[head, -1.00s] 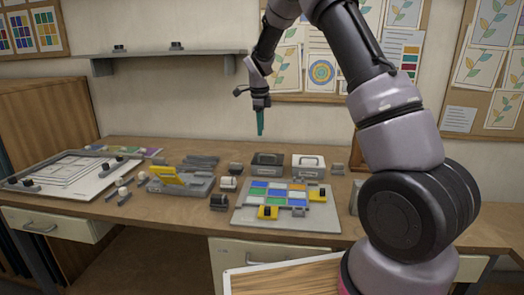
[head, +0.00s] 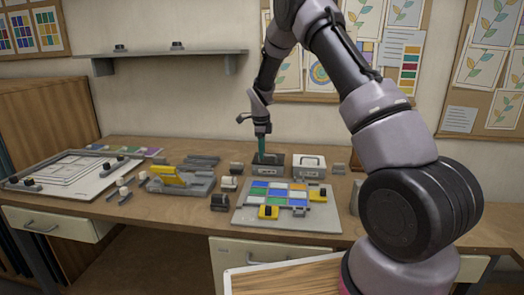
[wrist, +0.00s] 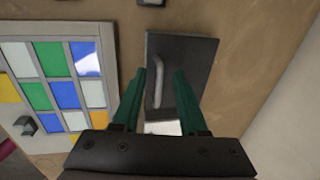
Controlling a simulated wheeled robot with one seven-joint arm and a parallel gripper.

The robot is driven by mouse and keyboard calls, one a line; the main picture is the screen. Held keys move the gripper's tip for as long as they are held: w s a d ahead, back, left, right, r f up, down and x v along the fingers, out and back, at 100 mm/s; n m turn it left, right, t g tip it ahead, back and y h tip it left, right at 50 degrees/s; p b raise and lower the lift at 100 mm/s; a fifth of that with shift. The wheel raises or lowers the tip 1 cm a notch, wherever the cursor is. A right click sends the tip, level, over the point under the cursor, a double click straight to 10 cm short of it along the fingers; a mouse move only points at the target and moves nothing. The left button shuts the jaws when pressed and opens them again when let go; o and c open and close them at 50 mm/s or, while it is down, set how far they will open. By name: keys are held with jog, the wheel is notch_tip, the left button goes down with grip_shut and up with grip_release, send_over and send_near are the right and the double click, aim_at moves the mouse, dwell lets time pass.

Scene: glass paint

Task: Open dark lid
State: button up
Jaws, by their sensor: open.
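The dark lid (wrist: 190,55) is a flat, dark grey rectangle on a small dark box (head: 270,170) at the back middle of the table. A pale bar handle (wrist: 158,90) sits on the lid, and the lid looks closed. My gripper (wrist: 159,75) is open, with green fingers pointing down at the lid. In the wrist view one finger shows on each side of the handle. In the head view my gripper (head: 262,156) is right over the lid, and I cannot tell whether it touches. The fingers hide part of the lid.
A white-lidded box (head: 308,165) stands just right of the dark one. A board with coloured glass panes (head: 240,217) lies in front. A grey holder with a yellow piece (head: 195,186) is to the left. The wall is close behind.

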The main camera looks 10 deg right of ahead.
grip_shut()
dwell(1.3)
